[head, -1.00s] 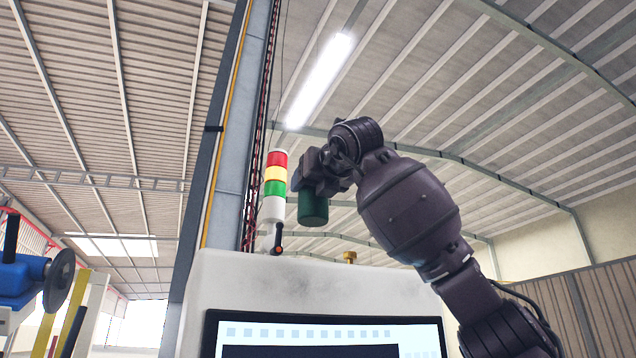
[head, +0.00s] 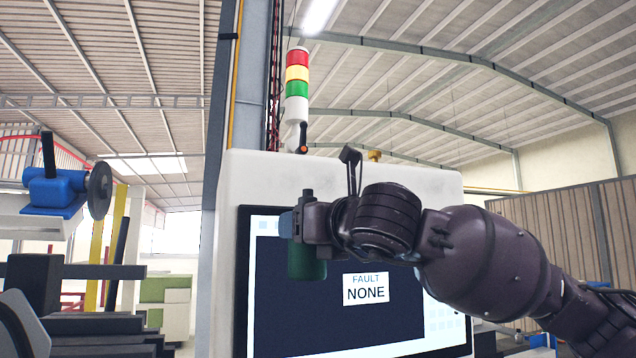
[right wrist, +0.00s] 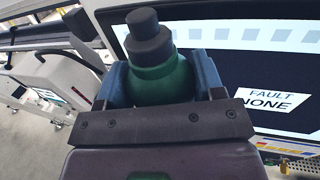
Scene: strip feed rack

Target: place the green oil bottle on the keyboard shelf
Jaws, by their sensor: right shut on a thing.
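The green oil bottle (head: 307,262) is upright in front of the machine's screen (head: 345,335) in the head view. My right gripper (head: 300,224) is shut on it and holds it in the air. In the right wrist view, the green bottle (right wrist: 160,82) with its dark cap sits between the two blue fingers of my right gripper (right wrist: 163,85). The keyboard shelf cannot be made out in the head view. My left gripper is not in view.
The white machine cabinet (head: 240,180) stands right behind the bottle, with a red, yellow and green signal tower (head: 297,75) on top. A blue grinder-like tool (head: 55,190) and dark machine parts (head: 75,325) stand at the left.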

